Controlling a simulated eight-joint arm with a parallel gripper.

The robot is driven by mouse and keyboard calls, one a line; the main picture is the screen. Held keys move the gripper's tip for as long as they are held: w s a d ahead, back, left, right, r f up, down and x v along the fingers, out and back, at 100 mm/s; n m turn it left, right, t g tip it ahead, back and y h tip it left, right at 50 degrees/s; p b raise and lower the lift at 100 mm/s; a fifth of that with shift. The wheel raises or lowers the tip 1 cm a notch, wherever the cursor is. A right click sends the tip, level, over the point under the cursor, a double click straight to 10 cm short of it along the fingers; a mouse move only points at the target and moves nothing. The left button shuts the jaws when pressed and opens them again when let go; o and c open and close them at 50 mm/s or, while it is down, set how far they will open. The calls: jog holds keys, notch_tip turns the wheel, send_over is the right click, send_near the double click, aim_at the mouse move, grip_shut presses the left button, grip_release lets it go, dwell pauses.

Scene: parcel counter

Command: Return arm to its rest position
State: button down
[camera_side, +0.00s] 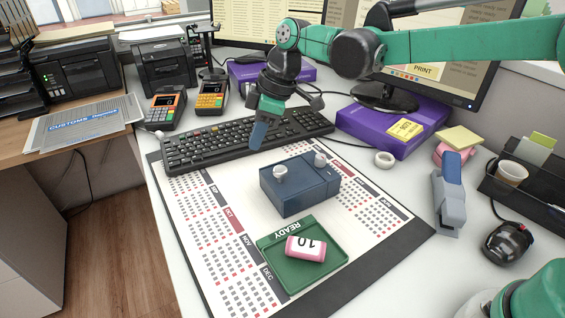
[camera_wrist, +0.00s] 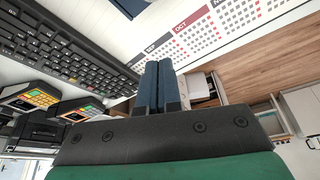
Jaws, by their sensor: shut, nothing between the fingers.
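My gripper (camera_side: 258,134) hangs in the air over the keyboard's front edge, behind and to the left of the blue box. Its blue fingers are together and hold nothing. In the wrist view the two fingers (camera_wrist: 158,88) lie side by side, touching. My green arm reaches in from the upper right of the side view.
A blue box (camera_side: 300,190) with two pale knobs stands on the calendar mat (camera_side: 215,215). A green READY tray (camera_side: 275,283) holds a pink cylinder marked 10 (camera_side: 306,248). A black keyboard (camera_side: 215,143), purple box (camera_side: 385,122), stapler (camera_side: 449,195) and card terminals (camera_side: 165,108) surround it.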

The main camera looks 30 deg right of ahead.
jog(key=s+d+r+m+t+h, duration=0.2)
jog(key=s+d+r+m+t, duration=0.1)
jog(key=s+d+r+m, duration=0.45)
jog(key=s+d+f+m+t+h, duration=0.1)
jog(key=s+d+f+m+t, duration=0.1)
jog(key=s+d+f+m, duration=0.3)
jog(key=s+d+f, duration=0.1)
jog(key=s+d, duration=0.1)
jog(key=s, duration=0.1)
jog(key=shift+s+d+f+h, duration=0.2)
jog(key=shift+f+h, duration=0.05)
jog(key=shift+h, duration=0.05)
dwell(0.3)
